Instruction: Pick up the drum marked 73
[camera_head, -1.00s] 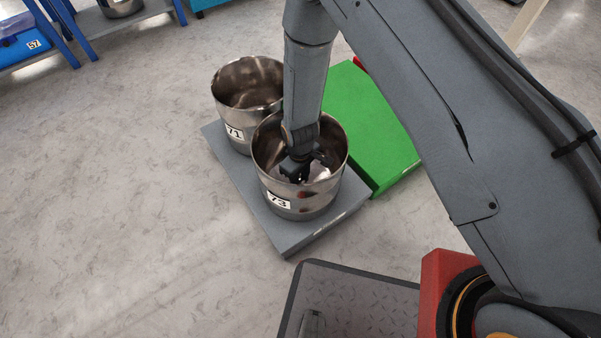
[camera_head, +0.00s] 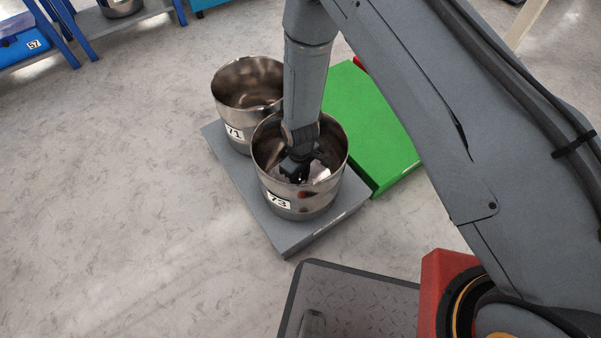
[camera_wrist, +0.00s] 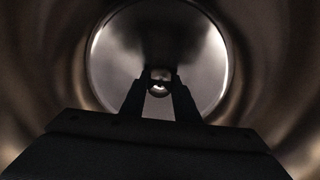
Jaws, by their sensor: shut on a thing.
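The drum marked 73 (camera_head: 320,200) is an open-topped shiny metal bucket with its label facing front left. It stands upright on the front part of a grey platform (camera_head: 290,240). My gripper (camera_head: 302,178) reaches down through its open top. In the wrist view the drum's inner wall (camera_wrist: 55,85) surrounds my gripper (camera_wrist: 158,90), whose fingertips are close together over the round floor. They are shut on a small rounded part at the drum's middle, mostly hidden by the fingers.
A matching drum marked 71 (camera_head: 240,82) stands close behind on the same platform. A green platform (camera_head: 365,115) adjoins at the right. Blue-legged racks with a blue bin marked 57 (camera_head: 22,45) stand at the far left. The floor at left is clear.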

